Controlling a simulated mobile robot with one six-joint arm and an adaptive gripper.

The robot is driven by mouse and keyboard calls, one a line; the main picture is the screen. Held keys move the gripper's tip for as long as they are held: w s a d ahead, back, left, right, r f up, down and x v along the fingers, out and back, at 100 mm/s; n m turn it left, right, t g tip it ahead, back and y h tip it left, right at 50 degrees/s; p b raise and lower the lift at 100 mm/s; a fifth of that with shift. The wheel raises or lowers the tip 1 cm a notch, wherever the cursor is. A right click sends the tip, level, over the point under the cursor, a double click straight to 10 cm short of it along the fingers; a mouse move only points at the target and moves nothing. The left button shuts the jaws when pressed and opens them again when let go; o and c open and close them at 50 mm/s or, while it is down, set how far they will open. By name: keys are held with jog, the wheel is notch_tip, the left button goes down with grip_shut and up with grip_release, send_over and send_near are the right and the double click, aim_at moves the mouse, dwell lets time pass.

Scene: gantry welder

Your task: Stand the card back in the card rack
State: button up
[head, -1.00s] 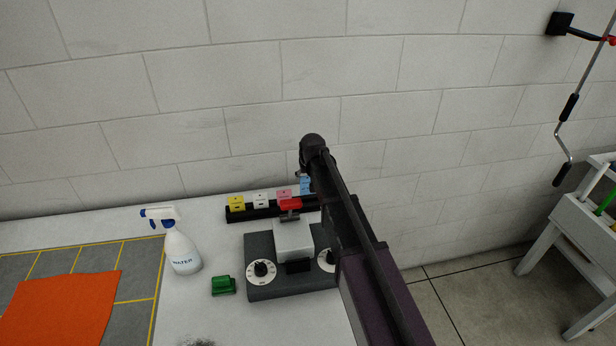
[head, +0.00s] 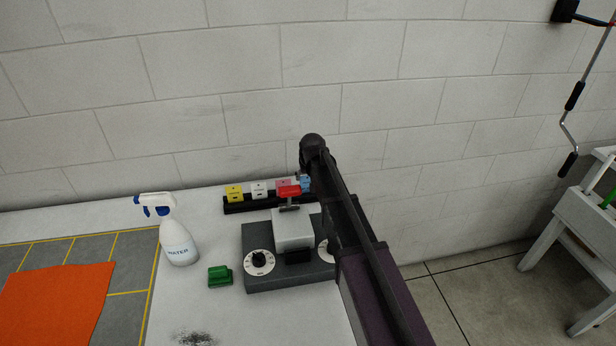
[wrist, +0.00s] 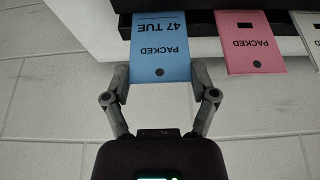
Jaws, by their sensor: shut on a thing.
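The blue card (wrist: 160,50), printed "47 TUE" and "PACKED", is between the two fingers of my gripper (wrist: 160,88) in the wrist view, and the gripper is shut on it. In the head view a bit of the blue card (head: 305,184) shows beside my arm, at the right of the row of cards. The black card rack (head: 240,208) runs along the wall. The card's far end overlaps the rack in the wrist view (wrist: 90,5); I cannot tell whether it is seated. My arm hides the rack's right end and the gripper's fingers in the head view.
Yellow (head: 235,193), white (head: 259,190) and pink (head: 283,186) cards stand in the rack. A spray bottle (head: 178,244), green block (head: 220,276) and orange cloth (head: 55,305) are left.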

dwell(0.3)
jog(key=o, duration=1.1)
jog(key=shift+c, duration=0.2)
jog(key=s+d, duration=0.3)
jog(key=s, duration=0.2)
jog(key=s+d+g, duration=0.1)
jog(key=s+d, duration=0.3)
jog(key=s, duration=0.1)
jog(key=s+d+f+m+g, duration=0.1)
jog(key=s+d, duration=0.2)
jog(key=s, duration=0.2)
jog(key=shift+s+d+f+h, duration=0.1)
jog(key=shift+d+h, duration=0.1)
jog(key=shift+h, duration=0.2)
jog(key=s+d, duration=0.2)
jog(key=s, duration=0.3)
jog(key=s+d+g, duration=0.1)
jog(key=s+d, duration=0.1)
jog(key=s, duration=0.3)
jog(key=s+d+m+g, duration=0.1)
jog(key=s+d, duration=0.2)
jog(key=s, duration=0.2)
jog(key=shift+s+f, duration=0.2)
